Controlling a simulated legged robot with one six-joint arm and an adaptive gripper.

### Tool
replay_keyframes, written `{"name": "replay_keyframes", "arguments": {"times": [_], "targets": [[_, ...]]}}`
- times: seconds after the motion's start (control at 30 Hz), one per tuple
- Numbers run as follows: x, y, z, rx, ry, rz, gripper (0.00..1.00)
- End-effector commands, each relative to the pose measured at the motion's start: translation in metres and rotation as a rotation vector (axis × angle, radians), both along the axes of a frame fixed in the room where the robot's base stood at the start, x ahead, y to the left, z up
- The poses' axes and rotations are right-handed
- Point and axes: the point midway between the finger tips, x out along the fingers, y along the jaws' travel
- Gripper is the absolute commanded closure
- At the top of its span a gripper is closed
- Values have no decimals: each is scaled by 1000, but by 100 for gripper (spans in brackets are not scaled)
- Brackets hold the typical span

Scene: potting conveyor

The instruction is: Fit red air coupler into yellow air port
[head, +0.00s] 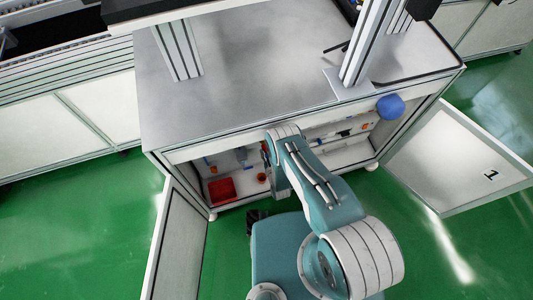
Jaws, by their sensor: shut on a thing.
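My arm reaches into the open cabinet under the grey worktop. My gripper (265,152) is a small dark part at the left of the wrist, just inside the opening, mostly hidden by the arm. It is shut, with a reddish sliver of the red air coupler at it; the coupler's shape and tilt cannot be made out. I cannot pick out the yellow air port; small coloured fittings on the cabinet's inner back wall are too small to tell apart.
A red bin (222,189) and a small orange cup (261,177) stand on the cabinet floor. Open doors flank it at left (177,240) and right (455,160). A blue round object (390,107) is at the upper right edge. The worktop (270,70) is mostly clear.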

Motion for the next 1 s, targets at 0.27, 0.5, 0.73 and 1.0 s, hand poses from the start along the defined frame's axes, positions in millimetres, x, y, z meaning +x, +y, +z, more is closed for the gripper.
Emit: {"name": "replay_keyframes", "arguments": {"times": [0.27, 0.5, 0.73, 1.0], "targets": [[6, 2, 0, 0, -1, 0, 100], [11, 3, 0, 0, -1, 0, 100], [16, 5, 0, 0, -1, 0, 100], [16, 4, 0, 0, 0, 0, 27]]}}
